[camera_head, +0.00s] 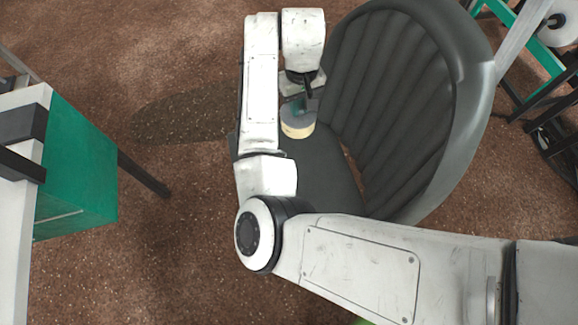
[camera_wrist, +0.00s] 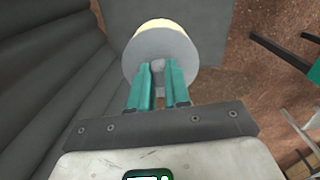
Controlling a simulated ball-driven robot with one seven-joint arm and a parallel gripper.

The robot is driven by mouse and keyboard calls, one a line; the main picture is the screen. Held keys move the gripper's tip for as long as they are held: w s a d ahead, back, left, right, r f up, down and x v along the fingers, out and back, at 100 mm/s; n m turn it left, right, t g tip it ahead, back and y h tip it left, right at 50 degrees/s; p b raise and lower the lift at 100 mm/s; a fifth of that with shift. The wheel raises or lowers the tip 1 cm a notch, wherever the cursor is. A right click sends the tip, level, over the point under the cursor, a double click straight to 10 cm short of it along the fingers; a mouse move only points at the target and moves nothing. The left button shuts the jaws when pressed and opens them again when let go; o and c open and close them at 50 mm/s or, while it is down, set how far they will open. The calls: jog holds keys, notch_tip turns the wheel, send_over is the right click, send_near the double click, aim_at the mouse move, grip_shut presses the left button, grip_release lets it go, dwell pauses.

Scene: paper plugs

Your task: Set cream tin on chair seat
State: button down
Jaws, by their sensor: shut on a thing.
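The cream tin (camera_head: 298,122) is a short round tin with a grey top and a cream side. It hangs under my gripper (camera_head: 305,101), over or on the dark chair seat (camera_head: 322,178); I cannot tell whether it touches the seat. In the wrist view, the teal fingers of my gripper (camera_wrist: 159,82) are shut at the middle of the grey top of the cream tin (camera_wrist: 150,55). The chair seat also shows around it in the wrist view (camera_wrist: 212,45). My arm hides part of the seat in the head view.
The chair's ribbed backrest (camera_head: 385,90) curves up right of the tin and fills the left of the wrist view (camera_wrist: 50,70). A teal and white piece of furniture (camera_head: 75,170) stands at left. Green-framed racks (camera_head: 550,60) stand at upper right. Brown floor (camera_head: 150,50) is open at upper left.

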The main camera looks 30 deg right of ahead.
jog(key=shift+w+d+r, duration=0.25)
jog(key=shift+w+d, duration=0.3)
jog(key=shift+d, duration=0.2)
jog(key=shift+w+d+f+m, duration=0.1)
jog(key=shift+w+f+m, duration=0.05)
jog(key=shift+m, duration=0.25)
jog(key=s+a+f+b, duration=0.2)
jog(key=s+a+f, duration=0.7)
jog(key=s+f, duration=0.35)
jog(key=shift+a+f+b, duration=0.2)
jog(key=shift+f+b, duration=0.1)
jog(key=shift+f, duration=2.3)
jog(key=shift+a+f+b, duration=0.2)
jog(key=shift+f+b, duration=0.1)
jog(key=shift+f, duration=2.25)
jog(key=shift+f, duration=0.15)
jog(key=c, duration=1.1)
grip_release()
